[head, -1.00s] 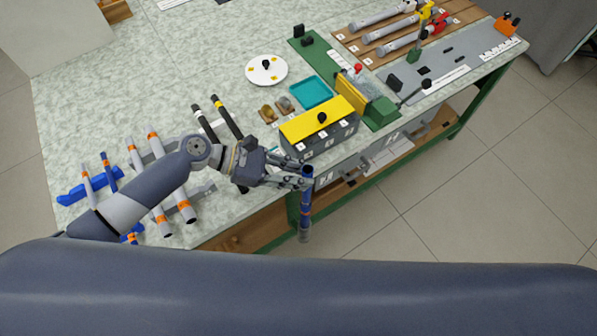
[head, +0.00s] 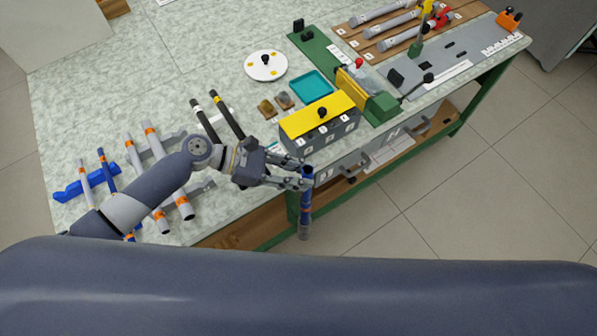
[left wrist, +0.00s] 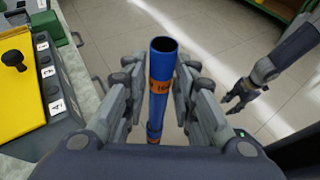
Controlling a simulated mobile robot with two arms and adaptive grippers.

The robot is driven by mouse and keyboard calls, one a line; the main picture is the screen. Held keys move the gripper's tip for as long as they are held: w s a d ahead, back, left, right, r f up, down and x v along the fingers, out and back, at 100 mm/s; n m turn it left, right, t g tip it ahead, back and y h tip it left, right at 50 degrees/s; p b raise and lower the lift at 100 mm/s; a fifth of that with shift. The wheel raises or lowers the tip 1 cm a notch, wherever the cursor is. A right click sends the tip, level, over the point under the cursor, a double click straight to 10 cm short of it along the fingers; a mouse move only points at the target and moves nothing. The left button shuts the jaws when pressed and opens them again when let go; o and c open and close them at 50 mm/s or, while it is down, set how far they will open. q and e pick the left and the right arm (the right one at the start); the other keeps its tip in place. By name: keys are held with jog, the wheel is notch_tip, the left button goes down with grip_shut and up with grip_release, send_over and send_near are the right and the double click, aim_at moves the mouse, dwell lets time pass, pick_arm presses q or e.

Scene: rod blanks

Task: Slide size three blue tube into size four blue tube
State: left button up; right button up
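My left gripper (head: 305,178) is shut on a blue tube (head: 306,201), held upright in front of the bench edge. In the left wrist view, this blue tube (left wrist: 161,65) stands between the fingers with its open top up and an orange marked band below it. Its lower end looks grey in the head view. Another blue tube (head: 108,172) with an orange band lies on a blue rack (head: 71,194) at the bench's left, partly behind my arm. I cannot read their sizes. My right gripper (left wrist: 240,97) appears only in the left wrist view, open and empty, apart from the held tube.
Grey tubes with orange bands (head: 182,206) and black rods (head: 226,113) lie on the bench. A yellow-topped box (head: 318,119) stands near the front edge, close to my left gripper. The floor (head: 400,230) before the bench is clear.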

pick_arm(q)
jog(key=shift+o, duration=1)
jog(key=shift+a, duration=0.1)
jog(key=v, duration=1.2)
